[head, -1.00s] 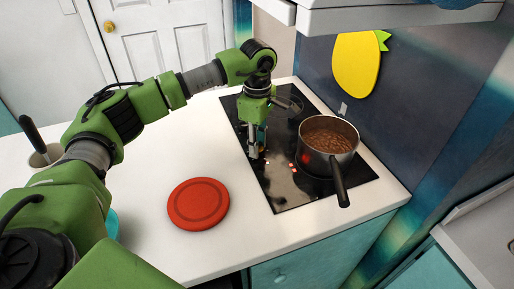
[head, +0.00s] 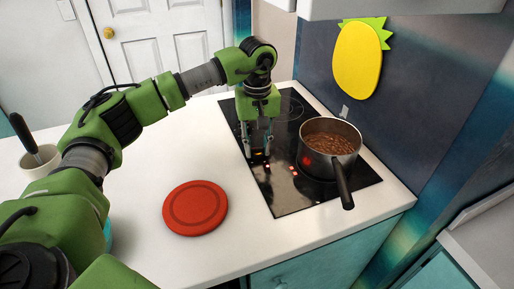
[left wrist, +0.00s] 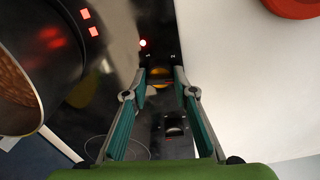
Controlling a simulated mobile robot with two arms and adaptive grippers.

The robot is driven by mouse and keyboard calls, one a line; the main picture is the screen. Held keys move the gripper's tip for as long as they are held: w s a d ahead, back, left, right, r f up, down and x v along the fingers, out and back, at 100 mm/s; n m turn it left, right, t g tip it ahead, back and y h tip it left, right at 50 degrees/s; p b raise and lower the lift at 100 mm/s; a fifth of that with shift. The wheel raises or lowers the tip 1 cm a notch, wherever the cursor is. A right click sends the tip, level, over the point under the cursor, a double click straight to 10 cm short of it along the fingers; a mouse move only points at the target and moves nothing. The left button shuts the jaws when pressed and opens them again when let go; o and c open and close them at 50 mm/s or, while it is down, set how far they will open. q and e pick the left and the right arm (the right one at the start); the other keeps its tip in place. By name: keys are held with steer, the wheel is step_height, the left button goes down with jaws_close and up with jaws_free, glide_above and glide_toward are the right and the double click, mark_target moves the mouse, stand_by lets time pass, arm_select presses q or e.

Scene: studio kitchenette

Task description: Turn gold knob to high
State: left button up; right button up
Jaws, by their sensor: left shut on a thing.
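My left gripper (head: 257,157) reaches down to the left edge of the black cooktop (head: 290,195). In the left wrist view, its fingertips (left wrist: 163,76) close around a small gold knob (left wrist: 160,84) on the cooktop's control strip. The fingers hide most of the knob, and its pointer or setting cannot be read. A dark knob (left wrist: 175,126) stands near it on the same strip, between the finger links. My right gripper is not in view.
A saucepan of brown food (head: 330,142) stands on the cooktop, right of the gripper, its handle pointing toward me. Red lights glow on the cooktop. A red disc (head: 195,207) lies on the white counter (head: 140,225). A cup with a utensil (head: 40,160) stands at left.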

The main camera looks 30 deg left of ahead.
mark_target(258, 148)
arm_select(q)
steer(key=m, duration=0.4)
steer(key=shift+s+d+f, duration=0.15)
steer(key=shift+s+f, duration=0.05)
steer(key=shift+f, duration=0.15)
stand_by(0.4)
steer(key=o, duration=1.1)
steer(key=shift+r, duration=0.15)
steer(key=shift+w, duration=0.1)
steer(key=shift+r, duration=0.35)
step_height(258, 148, up, 7)
steer(key=shift+f, duration=0.1)
